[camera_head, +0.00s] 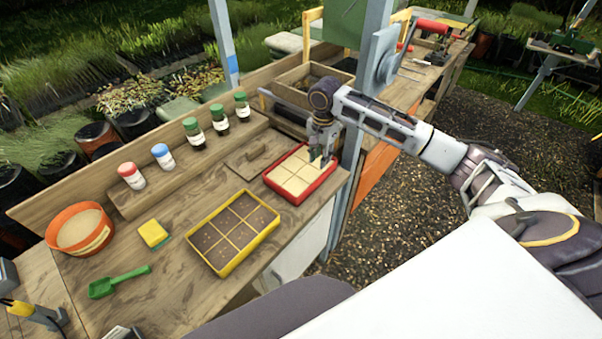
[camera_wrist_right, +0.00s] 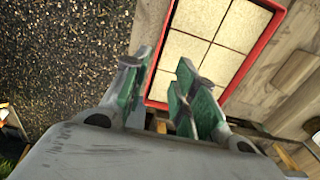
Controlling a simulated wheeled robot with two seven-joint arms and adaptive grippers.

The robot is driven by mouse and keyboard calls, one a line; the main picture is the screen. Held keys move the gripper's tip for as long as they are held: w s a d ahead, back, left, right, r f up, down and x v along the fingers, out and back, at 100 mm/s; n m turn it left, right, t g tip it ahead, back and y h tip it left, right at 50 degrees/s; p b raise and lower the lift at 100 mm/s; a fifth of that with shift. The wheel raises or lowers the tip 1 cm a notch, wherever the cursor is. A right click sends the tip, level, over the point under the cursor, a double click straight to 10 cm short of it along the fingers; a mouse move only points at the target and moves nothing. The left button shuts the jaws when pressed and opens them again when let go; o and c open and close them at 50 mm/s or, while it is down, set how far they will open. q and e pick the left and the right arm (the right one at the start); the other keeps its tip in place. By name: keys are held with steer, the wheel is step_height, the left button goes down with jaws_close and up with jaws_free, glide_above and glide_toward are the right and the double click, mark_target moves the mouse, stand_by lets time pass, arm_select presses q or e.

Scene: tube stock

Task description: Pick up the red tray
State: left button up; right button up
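The red tray (camera_head: 275,185) lies on the wooden bench, near its right end in the head view. It holds several pale square cells. In the right wrist view its red rim (camera_wrist_right: 257,50) frames the pale cells. My right gripper (camera_head: 318,160) is over the tray's right side, fingers pointing down. In the right wrist view my right gripper (camera_wrist_right: 160,90) has its green-padded fingers apart, with a bit of red rim showing between them. Nothing is held. I cannot tell whether the fingers touch the tray. My left gripper does not show.
A yellow tray (camera_head: 224,270) with dark soil cells lies left of the red one. Green-lidded jars (camera_head: 219,118), a wooden box (camera_head: 308,82), an orange pot (camera_head: 82,232), a sponge (camera_head: 153,233) and a green scoop (camera_head: 118,281) are on the bench. A grey post (camera_head: 367,100) stands close behind my right gripper.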

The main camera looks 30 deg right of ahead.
mark_target(319, 177)
step_height(319, 177, down, 4)
steer(key=shift+r, duration=0.2)
steer(key=shift+f, duration=0.1)
steer(key=shift+s+f+p, duration=0.15)
steer(key=shift+f+p, duration=0.1)
steer(key=shift+f, duration=1.1)
steer(key=shift+s+f+p, duration=0.1)
steer(key=shift+f+p, duration=0.1)
steer(key=shift+f, duration=1.1)
jaws_close()
steer(key=shift+r, duration=0.1)
